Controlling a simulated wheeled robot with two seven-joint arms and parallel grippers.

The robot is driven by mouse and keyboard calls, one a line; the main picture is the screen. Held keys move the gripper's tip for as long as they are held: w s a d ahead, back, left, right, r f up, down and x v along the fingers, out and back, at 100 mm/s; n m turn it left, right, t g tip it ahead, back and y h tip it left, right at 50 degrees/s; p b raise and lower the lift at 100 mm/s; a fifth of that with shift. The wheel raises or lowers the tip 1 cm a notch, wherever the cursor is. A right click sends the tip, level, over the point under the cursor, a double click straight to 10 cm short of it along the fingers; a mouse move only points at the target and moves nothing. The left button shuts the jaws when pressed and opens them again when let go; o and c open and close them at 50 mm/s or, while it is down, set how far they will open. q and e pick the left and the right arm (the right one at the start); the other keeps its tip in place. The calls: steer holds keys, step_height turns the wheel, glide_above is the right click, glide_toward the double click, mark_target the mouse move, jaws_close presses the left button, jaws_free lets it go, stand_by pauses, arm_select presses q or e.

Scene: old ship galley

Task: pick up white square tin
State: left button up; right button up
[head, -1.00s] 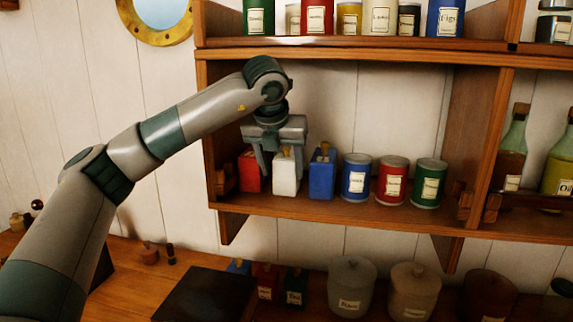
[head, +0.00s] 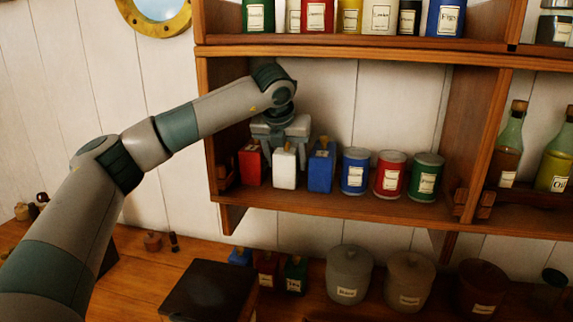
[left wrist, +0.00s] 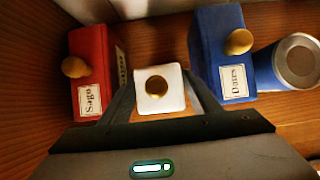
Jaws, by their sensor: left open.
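The white square tin (head: 284,172) stands upright on the middle shelf, between a red square tin (head: 250,166) and a blue square tin (head: 321,170). In the left wrist view, the white tin (left wrist: 173,105) shows its top with a round brass-coloured knob. Whether a finger touches the tin is unclear. My right gripper is not in view.
Round blue (head: 355,174), red (head: 390,176) and green (head: 426,178) tins stand to the right on the same shelf (head: 330,203). The shelf's left side wall is close to the red tin. An upper shelf board (head: 400,52) runs above.

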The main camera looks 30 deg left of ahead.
mark_target(288, 166)
arm_select(q)
steer(key=shift+p+x, duration=0.5)
steer(key=shift+x, duration=0.55)
steer(key=shift+w+a+f, duration=0.1)
steer(key=shift+w+f, duration=0.15)
steer(key=shift+f, duration=0.2)
steer(key=c, duration=0.9)
steer(key=shift+r, duration=0.15)
